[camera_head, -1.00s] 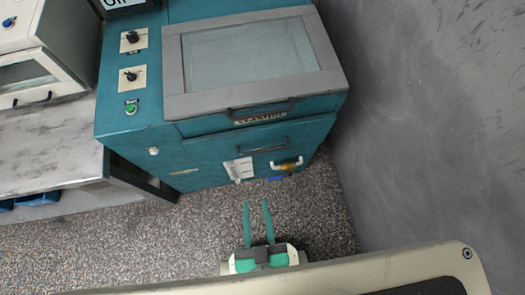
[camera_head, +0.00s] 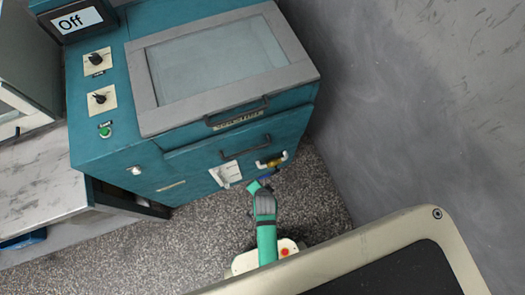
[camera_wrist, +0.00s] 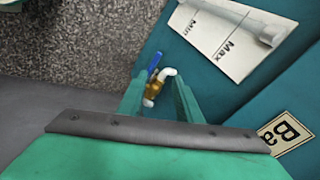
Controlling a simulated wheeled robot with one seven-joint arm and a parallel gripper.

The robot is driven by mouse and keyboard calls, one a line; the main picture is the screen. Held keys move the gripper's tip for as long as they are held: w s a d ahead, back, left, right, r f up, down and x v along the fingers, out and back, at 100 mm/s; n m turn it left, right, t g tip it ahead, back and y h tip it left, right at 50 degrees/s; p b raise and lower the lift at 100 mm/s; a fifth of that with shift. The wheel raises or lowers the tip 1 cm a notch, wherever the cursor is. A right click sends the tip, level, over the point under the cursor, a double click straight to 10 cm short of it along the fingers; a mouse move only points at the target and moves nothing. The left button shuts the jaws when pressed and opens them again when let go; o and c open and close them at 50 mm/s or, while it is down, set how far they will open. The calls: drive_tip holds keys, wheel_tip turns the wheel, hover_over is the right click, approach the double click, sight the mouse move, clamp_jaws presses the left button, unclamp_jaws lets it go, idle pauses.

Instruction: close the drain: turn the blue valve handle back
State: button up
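The drain valve shows on the lower front of the teal machine, with a brass body (camera_head: 270,163) and white pipe. Its blue handle (camera_head: 266,178) is partly hidden by my gripper in the head view. In the wrist view the blue handle (camera_wrist: 154,62) points up beyond the brass body (camera_wrist: 152,91) and a white elbow. My gripper (camera_head: 257,187) is just in front of and below the valve. In the wrist view the two green fingers of my gripper (camera_wrist: 158,95) stand apart, with the valve visible between them. I cannot tell whether either finger touches the handle.
The teal machine (camera_head: 180,160) has a lid with a window, drawer handles and knobs; its sign (camera_head: 76,21) reads "Off". A gauge label (camera_wrist: 222,38) with Min and Max is beside the valve. A grey wall (camera_head: 400,100) stands close on the right. A workbench (camera_head: 40,185) is at left.

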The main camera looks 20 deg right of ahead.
sight(262, 177)
drive_tip(key=w+d+f+m+g, duration=0.1)
drive_tip(key=w+f, duration=0.1)
drive_tip(key=f, duration=0.2)
drive_tip(key=w+d+f+m+g, duration=0.1)
drive_tip(key=w+f, duration=0.1)
drive_tip(key=f, duration=0.2)
drive_tip(key=w+d+f+m+g+y, duration=0.1)
drive_tip(key=w+f+m, duration=0.1)
drive_tip(key=f, duration=0.3)
drive_tip(key=shift+w+d+f, duration=0.1)
drive_tip(key=shift+w+d, duration=0.25)
drive_tip(key=shift+w, duration=0.05)
clamp_jaws()
